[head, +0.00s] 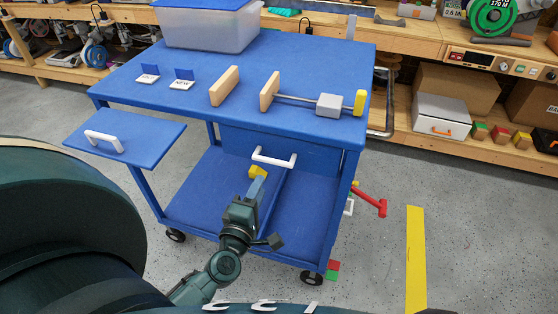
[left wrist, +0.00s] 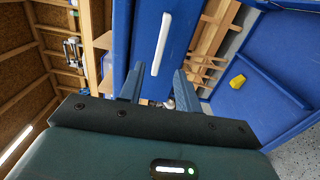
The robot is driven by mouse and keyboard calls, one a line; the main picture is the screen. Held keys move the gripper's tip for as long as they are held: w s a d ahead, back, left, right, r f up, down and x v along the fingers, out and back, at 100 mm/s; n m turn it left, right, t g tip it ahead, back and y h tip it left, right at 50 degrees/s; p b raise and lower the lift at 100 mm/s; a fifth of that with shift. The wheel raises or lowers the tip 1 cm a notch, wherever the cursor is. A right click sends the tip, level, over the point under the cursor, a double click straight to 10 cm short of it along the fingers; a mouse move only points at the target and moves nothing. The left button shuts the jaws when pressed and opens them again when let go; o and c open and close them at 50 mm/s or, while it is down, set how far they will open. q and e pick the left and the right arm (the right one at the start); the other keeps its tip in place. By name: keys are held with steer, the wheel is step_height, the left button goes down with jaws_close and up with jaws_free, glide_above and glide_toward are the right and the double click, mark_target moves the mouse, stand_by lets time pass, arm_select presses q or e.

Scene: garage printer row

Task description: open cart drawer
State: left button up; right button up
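The blue cart (head: 190,75) stands ahead of me in the head view. Its drawer front (head: 232,139) sits under the tabletop and looks closed, with a white bar handle (head: 273,157) on it. My left gripper (head: 258,186) is just below and in front of this handle in the head view. In the left wrist view the left gripper (left wrist: 157,88) has its two fingers apart, with nothing between them. The white handle (left wrist: 162,44) appears beyond the fingertips, lined up with the gap and apart from them. My right gripper is not in view.
A blue side panel (head: 150,135) with a white handle juts out at the cart's left. A clear bin (head: 210,33), wooden blocks and a grey-and-yellow rod piece are on top. A yellow object (left wrist: 237,81) lies on the lower shelf. A red tool (head: 370,199) juts out at right.

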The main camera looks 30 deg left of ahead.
mark_target(271, 163)
arm_select(q)
steer(key=x, duration=1)
steer(key=shift+w+p, duration=0.3)
jaws_close()
